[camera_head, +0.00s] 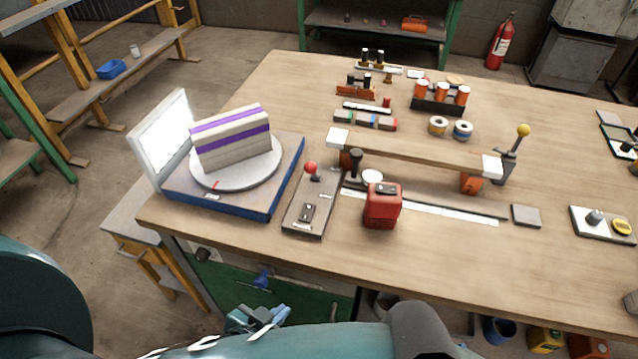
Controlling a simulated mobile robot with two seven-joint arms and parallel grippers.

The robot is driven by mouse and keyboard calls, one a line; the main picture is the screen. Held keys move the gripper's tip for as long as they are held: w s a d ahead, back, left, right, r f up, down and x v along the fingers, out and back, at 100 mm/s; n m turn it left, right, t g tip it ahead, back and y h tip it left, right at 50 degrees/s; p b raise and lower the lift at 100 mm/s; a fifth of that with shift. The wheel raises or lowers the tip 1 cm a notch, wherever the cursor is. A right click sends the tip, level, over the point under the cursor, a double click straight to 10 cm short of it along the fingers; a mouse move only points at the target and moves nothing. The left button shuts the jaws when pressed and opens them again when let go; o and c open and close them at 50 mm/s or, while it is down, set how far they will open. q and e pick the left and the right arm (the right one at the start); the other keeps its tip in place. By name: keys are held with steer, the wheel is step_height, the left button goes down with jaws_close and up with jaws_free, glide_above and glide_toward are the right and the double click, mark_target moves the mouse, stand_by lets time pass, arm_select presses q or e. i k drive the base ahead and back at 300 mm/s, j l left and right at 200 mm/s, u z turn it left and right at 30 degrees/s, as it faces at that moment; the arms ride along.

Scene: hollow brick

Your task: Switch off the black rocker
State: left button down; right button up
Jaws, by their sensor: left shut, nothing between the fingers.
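The black rocker (307,212) sits on the near end of a narrow grey plate (295,226) at the table's front edge. Its tilt is too small to read. A red ball-topped lever (311,168) stands at the far end of the same plate. My left gripper (264,316) is shut and empty, low in the picture. It appears in front of and below the table edge, well apart from the rocker. My right gripper is not in view.
A round turntable (236,176) with a purple-striped block stands left of the plate, on a blue-edged base. A red box (382,208) and a raised wooden beam (415,151) stand to the right. The wooden tabletop (450,262) is bare at front right.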

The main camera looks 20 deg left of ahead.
mark_target(308, 210)
steer(key=j+z, duration=0.35)
steer(key=j, duration=0.2)
steer(key=k+j+z, duration=0.1)
steer(key=j+z, duration=0.25)
steer(key=j, duration=0.15)
steer(key=k+j+z, duration=0.15)
steer(key=j+z, duration=0.2)
steer(key=j, duration=0.15)
steer(key=i+l, duration=0.15)
steer(key=l, duration=0.15)
steer(key=i+l, duration=0.15)
steer(key=l, duration=0.1)
